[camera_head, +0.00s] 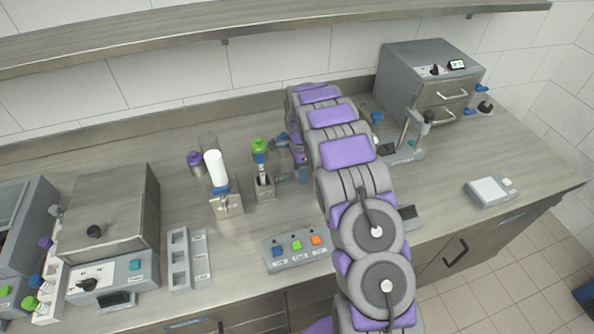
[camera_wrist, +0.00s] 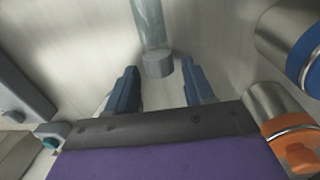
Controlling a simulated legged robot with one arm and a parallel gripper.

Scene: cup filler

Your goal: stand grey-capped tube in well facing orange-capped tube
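A clear tube (camera_wrist: 149,25) with a grey cap (camera_wrist: 158,65) is in the wrist view, its cap end toward me. My gripper (camera_wrist: 159,80) is open, with its blue-grey fingers to either side of the cap and a gap on both sides. I cannot tell whether the tube lies or stands. An orange-capped metal-sided piece (camera_wrist: 290,142) is at the lower right of the wrist view, perhaps the orange-capped tube. A blue-capped piece (camera_wrist: 300,45) is above it. In the head view my arm hides much of this area, and I cannot make out the wells.
A button panel (camera_head: 297,250) with blue, green and orange buttons stands at the bench front. A green-topped stand (camera_head: 262,170) and a white cylinder (camera_head: 216,168) are left of my arm. A grey cabinet (camera_head: 430,80) is at the back right. Bench between rack (camera_head: 180,262) and panel is clear.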

